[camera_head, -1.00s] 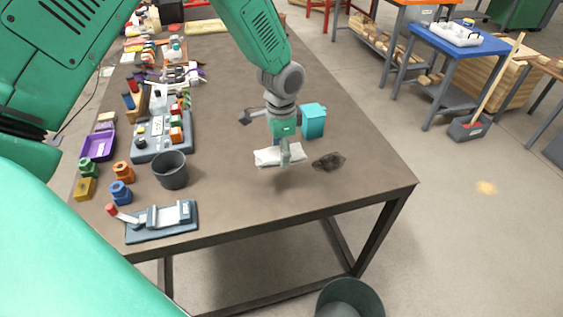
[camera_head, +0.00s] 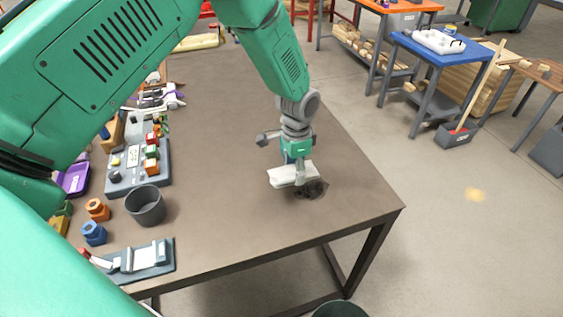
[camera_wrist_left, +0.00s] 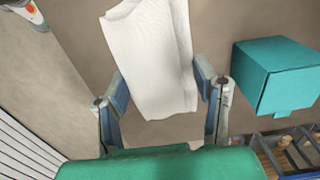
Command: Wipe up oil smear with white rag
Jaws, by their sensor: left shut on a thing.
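The white rag (camera_head: 288,177) is in my left gripper (camera_head: 299,172), over the tabletop near its right edge. The wrist view shows the rag (camera_wrist_left: 150,50) hanging between the two fingers of the left gripper (camera_wrist_left: 162,85), which is shut on it. The dark oil smear (camera_head: 317,189) lies on the table at the right end of the rag. The rag and fingers overlap its left part in the head view. I cannot tell whether the rag touches the table. The smear is not visible in the wrist view. My right gripper is not in view.
A teal box (camera_wrist_left: 275,76) stands beside the gripper in the wrist view. A dark cup (camera_head: 146,207), blue and orange fittings, and a clamp fixture (camera_head: 138,259) are on the table's left side. The brown tabletop (camera_head: 235,215) is clear in front of the rag.

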